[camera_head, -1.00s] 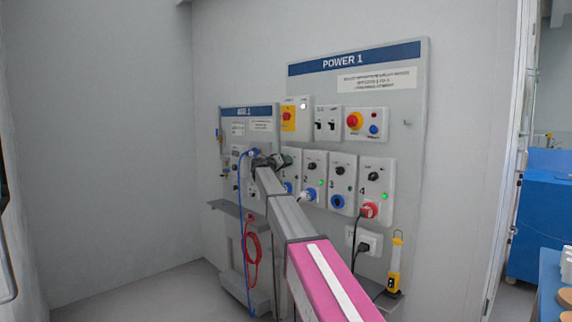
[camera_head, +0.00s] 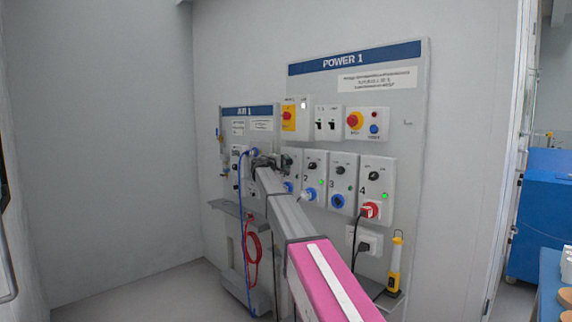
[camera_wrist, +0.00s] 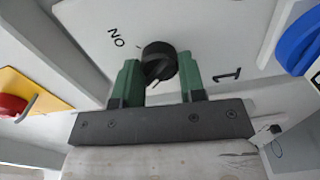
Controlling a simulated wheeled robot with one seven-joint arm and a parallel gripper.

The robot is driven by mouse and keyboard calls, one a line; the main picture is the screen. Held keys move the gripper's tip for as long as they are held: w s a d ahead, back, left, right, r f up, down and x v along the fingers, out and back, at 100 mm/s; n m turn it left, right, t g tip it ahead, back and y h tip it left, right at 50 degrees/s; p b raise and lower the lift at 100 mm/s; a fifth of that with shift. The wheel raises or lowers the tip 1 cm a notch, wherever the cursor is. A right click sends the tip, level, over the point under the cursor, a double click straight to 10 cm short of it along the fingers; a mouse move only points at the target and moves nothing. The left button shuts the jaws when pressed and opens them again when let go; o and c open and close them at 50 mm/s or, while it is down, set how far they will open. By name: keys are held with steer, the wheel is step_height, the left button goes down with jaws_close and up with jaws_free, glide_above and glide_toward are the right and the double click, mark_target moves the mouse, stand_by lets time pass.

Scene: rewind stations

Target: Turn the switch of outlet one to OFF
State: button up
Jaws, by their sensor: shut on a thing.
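The switch of outlet one is a round black knob (camera_wrist: 158,55) on a light grey panel (camera_wrist: 95,25) marked "1" in the wrist view. An "ON" label is printed to the knob's upper left. In the head view my gripper (camera_head: 270,162) is at the panel left of outlet 2, and my arm and gripper hide most of outlet one. No OFF label is visible in the wrist view.
A blue socket (camera_wrist: 302,42) is at the right of the wrist view. In the head view, outlets 2, 3 and 4 (camera_head: 377,188) stand to the right. A blue hose (camera_head: 245,230) hangs left of my arm.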

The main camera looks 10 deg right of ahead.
steer(key=shift+n, duration=0.6)
steer(key=o, duration=0.9)
steer(key=v, duration=1.1)
steer(key=shift+f, duration=0.1)
